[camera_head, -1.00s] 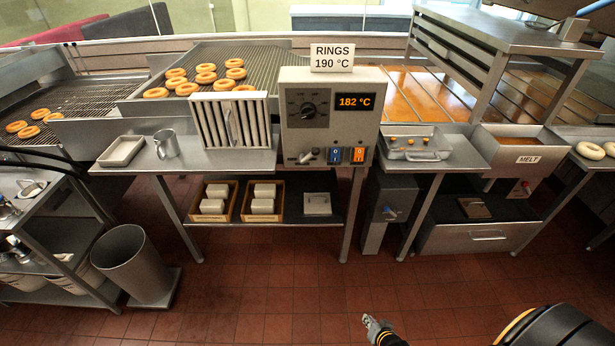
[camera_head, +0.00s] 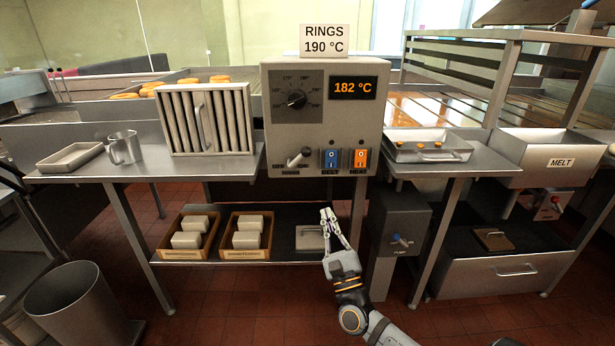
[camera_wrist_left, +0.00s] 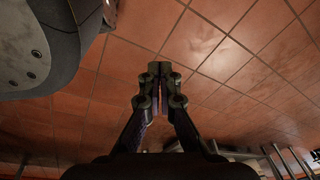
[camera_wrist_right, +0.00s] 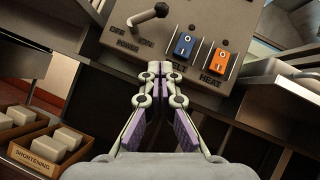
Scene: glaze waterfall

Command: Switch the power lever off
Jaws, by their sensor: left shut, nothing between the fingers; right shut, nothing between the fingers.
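The power lever (camera_head: 300,158) is a small metal toggle with a rounded grip, low on the left of the grey control box (camera_head: 322,105). In the right wrist view the lever (camera_wrist_right: 150,16) leans right, toward the ON side of its OFF/ON label. My right gripper (camera_head: 328,213) is shut and empty, below and a little right of the lever, apart from it. My left gripper (camera_wrist_left: 160,70) is shut and empty over the red tiled floor, outside the head view.
A blue belt switch (camera_head: 330,160) and an orange heat switch (camera_head: 360,160) sit close right of the lever. A slatted panel (camera_head: 205,120) stands left of the box. A shelf (camera_head: 285,250) with wooden boxes lies below. A metal tray (camera_head: 428,148) is at right.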

